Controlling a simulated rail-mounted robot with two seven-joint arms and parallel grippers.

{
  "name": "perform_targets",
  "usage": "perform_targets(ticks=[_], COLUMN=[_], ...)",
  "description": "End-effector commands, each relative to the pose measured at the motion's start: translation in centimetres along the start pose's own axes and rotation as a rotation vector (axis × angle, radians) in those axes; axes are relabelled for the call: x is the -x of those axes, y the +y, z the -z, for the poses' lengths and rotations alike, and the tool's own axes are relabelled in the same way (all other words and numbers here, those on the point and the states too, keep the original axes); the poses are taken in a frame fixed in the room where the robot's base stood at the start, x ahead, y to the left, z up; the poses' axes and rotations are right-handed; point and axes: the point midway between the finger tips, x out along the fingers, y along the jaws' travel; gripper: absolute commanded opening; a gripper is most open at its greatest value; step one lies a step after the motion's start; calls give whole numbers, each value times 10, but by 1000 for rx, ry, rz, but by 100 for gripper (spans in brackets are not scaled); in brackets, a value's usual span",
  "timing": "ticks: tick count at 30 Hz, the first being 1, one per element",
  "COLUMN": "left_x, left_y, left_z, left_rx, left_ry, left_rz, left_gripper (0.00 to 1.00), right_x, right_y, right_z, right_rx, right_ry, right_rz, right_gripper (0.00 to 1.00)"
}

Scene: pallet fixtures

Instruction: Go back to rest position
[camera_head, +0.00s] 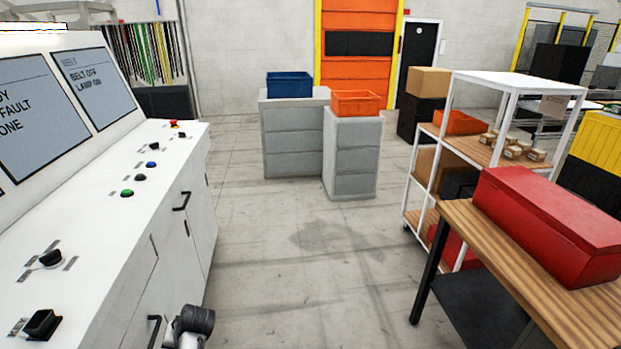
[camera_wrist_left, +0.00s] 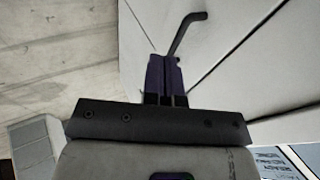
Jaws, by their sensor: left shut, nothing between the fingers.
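My left gripper (camera_wrist_left: 164,62) is shut and empty in the left wrist view. A dark bar handle (camera_wrist_left: 187,30) on a white cabinet front (camera_wrist_left: 240,45) shows just beyond its fingertips; I cannot tell whether they touch. In the head view a grey part of my left arm (camera_head: 193,324) shows at the bottom edge, beside the white control cabinet (camera_head: 180,245); the fingers are hidden there. My right gripper is in neither view.
The control cabinet, with buttons and screens (camera_head: 95,85), fills the left side. A wooden table (camera_head: 480,250) with a red box (camera_head: 545,225) and a white shelf rack (camera_head: 510,85) stand at right. Grey drawer units (camera_head: 350,160) stand at the back. The floor between (camera_head: 300,270) is clear.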

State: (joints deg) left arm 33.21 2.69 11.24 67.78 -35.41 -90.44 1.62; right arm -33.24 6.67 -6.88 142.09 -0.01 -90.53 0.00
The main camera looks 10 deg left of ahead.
Motion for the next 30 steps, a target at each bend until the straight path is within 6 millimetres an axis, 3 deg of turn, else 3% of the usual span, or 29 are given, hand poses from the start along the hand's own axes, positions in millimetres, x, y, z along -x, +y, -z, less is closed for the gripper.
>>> perform_targets(ticks=[4,7,11,15,18,22,27,30], left_x=[82,128,172,202,211,205,173,152], left_y=[-16,-19,-14,3,17,29,44,50], left_z=[36,35,5,-59,-118,-191,-272,-310], left_rx=[85,99,69,-6,-77,-157,-244,-284], left_ry=[239,385,541,658,692,665,527,435], left_rz=[-155,-247,-354,-465,-536,-589,-608,-610], left_gripper=[0,0,0,0,0,0,0,0], right_x=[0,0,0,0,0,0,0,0], right_y=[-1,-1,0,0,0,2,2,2], right_z=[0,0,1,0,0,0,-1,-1], right_rx=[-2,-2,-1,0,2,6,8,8], right_ry=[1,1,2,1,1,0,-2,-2], right_rz=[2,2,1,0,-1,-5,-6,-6], right_gripper=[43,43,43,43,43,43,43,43])
